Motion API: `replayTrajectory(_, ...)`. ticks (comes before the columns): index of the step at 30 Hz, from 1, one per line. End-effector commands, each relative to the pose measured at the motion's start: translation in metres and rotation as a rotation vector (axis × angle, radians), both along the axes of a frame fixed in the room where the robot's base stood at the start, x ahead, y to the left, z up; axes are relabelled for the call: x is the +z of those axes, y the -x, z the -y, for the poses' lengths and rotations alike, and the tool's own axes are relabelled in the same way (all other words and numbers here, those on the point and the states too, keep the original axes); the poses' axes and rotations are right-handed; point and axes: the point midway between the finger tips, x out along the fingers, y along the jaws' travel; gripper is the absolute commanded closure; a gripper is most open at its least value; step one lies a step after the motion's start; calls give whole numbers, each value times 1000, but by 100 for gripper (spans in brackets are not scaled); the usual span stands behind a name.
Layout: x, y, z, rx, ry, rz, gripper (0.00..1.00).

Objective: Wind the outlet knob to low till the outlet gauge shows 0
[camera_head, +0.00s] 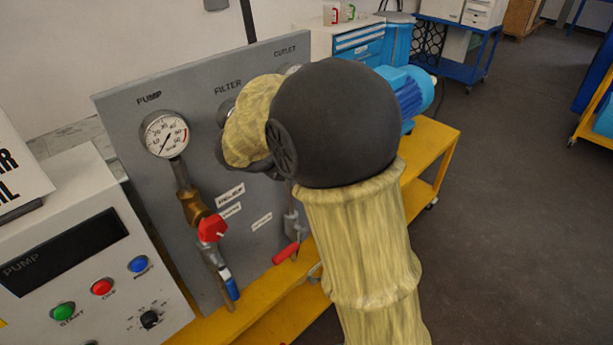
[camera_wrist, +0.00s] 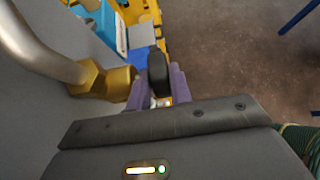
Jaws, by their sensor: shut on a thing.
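In the wrist view my gripper (camera_wrist: 156,90) has its purple fingers shut on a black knob (camera_wrist: 157,66), taken to be the outlet knob. The knob sits beside a brass fitting (camera_wrist: 100,82) joined to a grey pipe. In the head view my arm hides the gripper, the knob and most of the outlet gauge. Only part of a gauge rim (camera_head: 290,69) shows under the OUTLET label (camera_head: 285,50), so its needle cannot be read. The grey gauge panel (camera_head: 125,110) stands upright behind my arm.
The pump gauge (camera_head: 165,134), a red valve handle (camera_head: 212,228) and a blue handle (camera_head: 229,285) are on the panel's left. Another red handle (camera_head: 286,253) is lower right. A pump control box (camera_head: 80,250) stands left. A yellow cart (camera_head: 432,140) and blue motor (camera_head: 408,90) are behind.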

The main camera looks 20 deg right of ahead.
Motion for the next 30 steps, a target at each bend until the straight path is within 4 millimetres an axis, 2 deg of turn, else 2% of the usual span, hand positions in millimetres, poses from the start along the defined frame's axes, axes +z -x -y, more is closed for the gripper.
replayTrajectory(1,-7,0,-3,5,32,23,100)
replayTrajectory(13,-8,2,-5,4,247,146,100)
replayTrajectory(30,-5,2,-5,2,291,170,100)
